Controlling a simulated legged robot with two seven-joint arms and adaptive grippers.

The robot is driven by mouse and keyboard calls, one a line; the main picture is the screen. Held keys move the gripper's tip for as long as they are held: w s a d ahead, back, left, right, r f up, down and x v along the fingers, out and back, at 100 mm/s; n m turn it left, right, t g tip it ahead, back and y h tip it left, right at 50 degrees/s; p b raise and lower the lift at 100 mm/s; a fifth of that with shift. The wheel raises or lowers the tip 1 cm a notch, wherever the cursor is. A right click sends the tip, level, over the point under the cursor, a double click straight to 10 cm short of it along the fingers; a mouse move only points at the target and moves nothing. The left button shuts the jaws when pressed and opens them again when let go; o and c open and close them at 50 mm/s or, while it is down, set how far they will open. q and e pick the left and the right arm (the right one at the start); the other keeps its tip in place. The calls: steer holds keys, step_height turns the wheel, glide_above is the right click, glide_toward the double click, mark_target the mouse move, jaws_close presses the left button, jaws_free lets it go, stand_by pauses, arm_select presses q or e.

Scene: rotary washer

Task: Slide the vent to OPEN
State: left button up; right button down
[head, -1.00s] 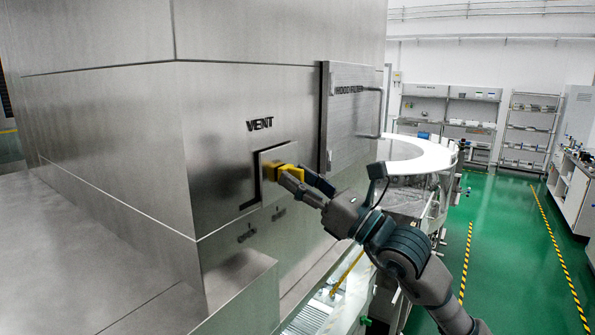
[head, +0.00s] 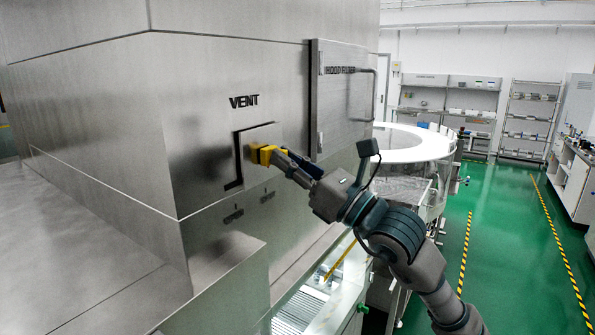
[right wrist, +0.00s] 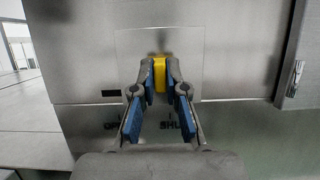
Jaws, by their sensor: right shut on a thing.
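The vent plate (head: 254,143) is a flat grey square on the metal wall under the VENT lettering (head: 244,101). Dark gaps show along its top and left edges. A yellow handle (head: 263,154) sticks out from it. My right gripper (head: 272,156) is shut on this handle. In the right wrist view, the blue-padded fingers (right wrist: 161,76) stand on either side of the yellow handle (right wrist: 160,72). Below the plate (right wrist: 135,60), the partly hidden OPEN label (right wrist: 112,126) is left and the SHUT label (right wrist: 171,127) lies nearly under the handle. My left gripper is not in view.
A hood filter door (head: 342,100) with a bar handle is right of the vent. A white round ring-shaped table (head: 420,145) stands behind my right arm. A metal ledge (head: 80,250) fills the left foreground. Green floor (head: 505,250) is clear at right.

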steer(key=shift+s+a+f+b, duration=0.25)
steer(key=shift+s+a+b, duration=0.15)
steer(key=shift+s+b, duration=0.1)
steer(key=shift+s+a+f+b, duration=0.25)
steer(key=shift+s+a+b, duration=0.15)
steer(key=shift+s, duration=0.1)
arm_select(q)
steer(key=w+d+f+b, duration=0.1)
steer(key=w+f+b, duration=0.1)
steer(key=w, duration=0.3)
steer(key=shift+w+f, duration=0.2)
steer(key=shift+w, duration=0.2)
arm_select(e)
steer(key=s+a, duration=0.1)
steer(key=s, duration=0.1)
steer(key=s+a+r, duration=0.1)
steer(key=shift+s+a, duration=0.2)
steer(key=shift+s, duration=0.15)
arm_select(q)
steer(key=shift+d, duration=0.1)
arm_select(e)
steer(key=c, duration=1.3)
jaws_free()
steer(key=shift+a, duration=0.1)
steer(key=shift+o, duration=0.5)
steer(key=shift+a, duration=0.15)
